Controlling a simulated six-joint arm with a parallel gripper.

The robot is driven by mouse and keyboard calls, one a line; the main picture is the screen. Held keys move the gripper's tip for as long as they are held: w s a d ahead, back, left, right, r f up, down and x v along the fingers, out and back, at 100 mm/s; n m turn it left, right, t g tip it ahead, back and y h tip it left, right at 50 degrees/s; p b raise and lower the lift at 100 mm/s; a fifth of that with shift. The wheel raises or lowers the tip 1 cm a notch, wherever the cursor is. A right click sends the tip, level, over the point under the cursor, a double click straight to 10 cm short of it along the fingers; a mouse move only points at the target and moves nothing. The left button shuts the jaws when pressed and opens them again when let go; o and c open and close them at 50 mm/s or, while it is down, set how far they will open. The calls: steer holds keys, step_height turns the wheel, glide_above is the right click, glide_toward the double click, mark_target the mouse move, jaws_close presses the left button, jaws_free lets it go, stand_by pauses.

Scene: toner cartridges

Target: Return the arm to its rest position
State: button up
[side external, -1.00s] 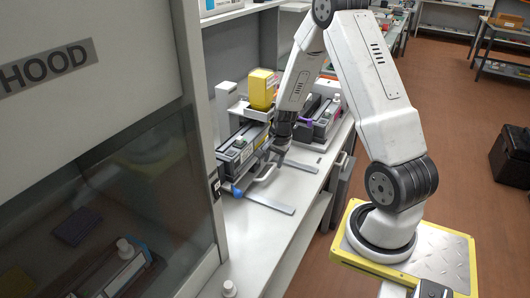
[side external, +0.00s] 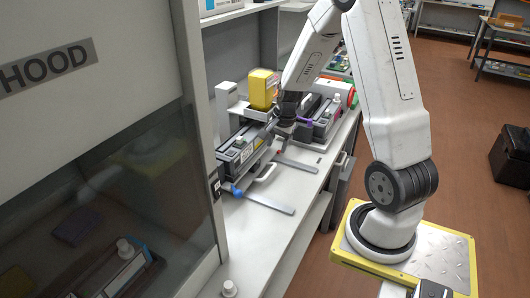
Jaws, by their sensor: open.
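My gripper (side external: 275,140) is open, its dark fingers small in the picture. It hangs over the white bench, beside the right end of a dark grey toner cartridge (side external: 238,158). I see nothing held between the fingers, and cannot tell their exact gap to the cartridge. A white handle at the cartridge's front right is clear of the gripper. A second cartridge (side external: 326,118) with a purple part lies behind and to the right of the gripper, partly hidden by my wrist.
A yellow container (side external: 262,90) sits on a white stand behind the left cartridge. Flat grey strips (side external: 268,204) lie on the bench (side external: 250,240). The fume hood (side external: 100,130) closes off the left. A white bottle (side external: 229,289) stands in front.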

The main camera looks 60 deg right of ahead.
steer(key=shift+a, duration=0.15)
steer(key=s+a+r+n, duration=0.2)
steer(key=a+n, duration=0.7)
steer(key=a, duration=0.2)
steer(key=s+a+r+n, duration=0.2)
steer(key=a+n, duration=0.6)
steer(key=a, duration=0.4)
steer(key=shift+s+a+r+n+t, duration=0.2)
steer(key=shift+s+r+n+t, duration=0.15)
steer(key=shift+s, duration=0.3)
